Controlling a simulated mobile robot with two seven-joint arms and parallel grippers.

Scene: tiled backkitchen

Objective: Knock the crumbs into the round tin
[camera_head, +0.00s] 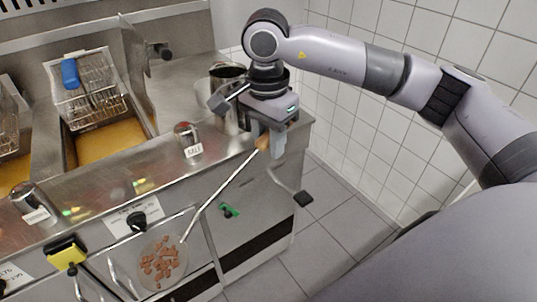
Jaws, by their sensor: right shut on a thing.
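My right gripper (268,140) is shut on the wooden handle of a long skimmer (222,190). The skimmer slants down to the left, and its round, flat head (181,249) is low in front of the counter. Brown crumbs (160,262) lie spread over that head. A round metal tin (228,71) with a dark inside stands on the counter at the back, left of my right wrist and partly hidden by it. The crumbs are well below and left of the tin in the picture. My left gripper is not in view.
The fryer holds brown oil (110,145) and a wire basket (88,90) with a blue grip. A salt shaker (187,137) and another labelled shaker (33,203) stand on the steel counter front. A tiled wall is at right; the floor (335,225) there is clear.

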